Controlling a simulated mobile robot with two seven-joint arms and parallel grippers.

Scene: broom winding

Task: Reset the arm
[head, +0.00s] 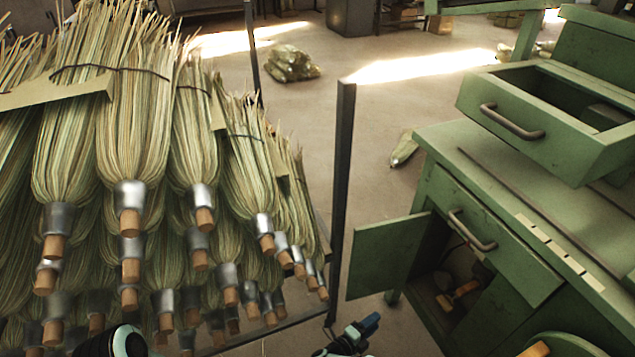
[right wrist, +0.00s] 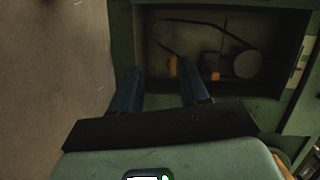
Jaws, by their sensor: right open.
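My right gripper (head: 366,327) shows at the bottom middle of the head view, left of the green workbench (head: 480,190). In the right wrist view its two blue fingers (right wrist: 159,80) are spread apart with nothing between them. They point toward an open compartment of the bench, which holds a dark loop, a round grey part and small orange-brown pieces (right wrist: 211,74). Part of my left arm shows at the bottom left of the head view; its gripper is out of the frame.
A rack (head: 343,180) of stacked brooms (head: 135,130) with metal collars and wooden ends fills the left. The bench has an open drawer (head: 515,125) on top and an open cabinet door (head: 385,257) below. Bundles (head: 290,63) lie on the floor behind.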

